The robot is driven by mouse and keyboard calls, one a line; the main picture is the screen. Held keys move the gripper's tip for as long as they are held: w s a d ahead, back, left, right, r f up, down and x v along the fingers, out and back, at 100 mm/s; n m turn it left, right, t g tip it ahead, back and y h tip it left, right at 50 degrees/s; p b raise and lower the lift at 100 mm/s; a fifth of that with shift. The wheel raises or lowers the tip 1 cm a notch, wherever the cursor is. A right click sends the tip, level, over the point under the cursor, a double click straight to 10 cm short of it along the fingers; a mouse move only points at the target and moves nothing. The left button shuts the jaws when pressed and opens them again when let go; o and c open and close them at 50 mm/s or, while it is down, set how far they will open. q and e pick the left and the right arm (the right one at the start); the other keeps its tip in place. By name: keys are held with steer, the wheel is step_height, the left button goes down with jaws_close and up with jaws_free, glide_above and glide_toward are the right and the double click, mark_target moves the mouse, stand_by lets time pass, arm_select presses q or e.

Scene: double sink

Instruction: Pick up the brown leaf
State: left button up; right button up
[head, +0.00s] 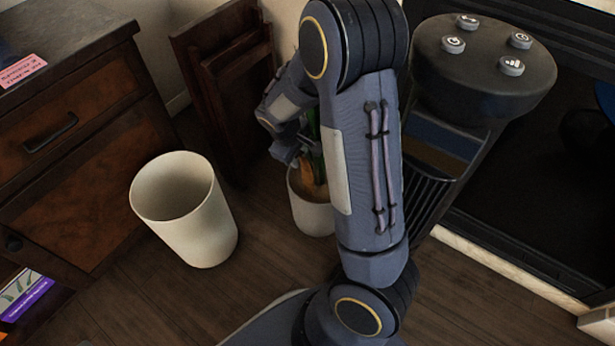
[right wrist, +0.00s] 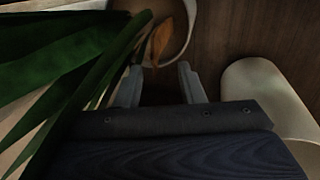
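The brown leaf (right wrist: 160,42) shows in the right wrist view among the plant's green leaves (right wrist: 60,70), against the white pot (right wrist: 186,38). My right gripper (right wrist: 160,68) is open, its two fingers on either side of an empty gap. The leaf lies just beyond the fingertips, roughly in line with the gap; I cannot tell whether they touch. In the head view, my right gripper (head: 287,150) is beside the plant above the white pot (head: 312,217), and my right arm hides much of the plant. My left gripper is not in view.
A white bin (head: 195,225) stands on the floor left of the pot. A wooden cabinet (head: 70,150) is at the left, and folded dark wood furniture (head: 225,90) leans behind. A round dark unit with buttons (head: 485,70) stands right of my arm.

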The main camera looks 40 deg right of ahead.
mark_target(301, 158)
steer(key=b+x, duration=0.1)
steer(key=x, duration=0.2)
steer(key=shift+d, duration=0.15)
steer(key=b+x, duration=0.3)
steer(key=x, duration=0.2)
steer(key=shift+w+d, duration=0.1)
steer(key=shift+w, duration=0.05)
steer(key=shift+r, duration=0.15)
steer(key=shift+c, duration=0.2)
jaws_close()
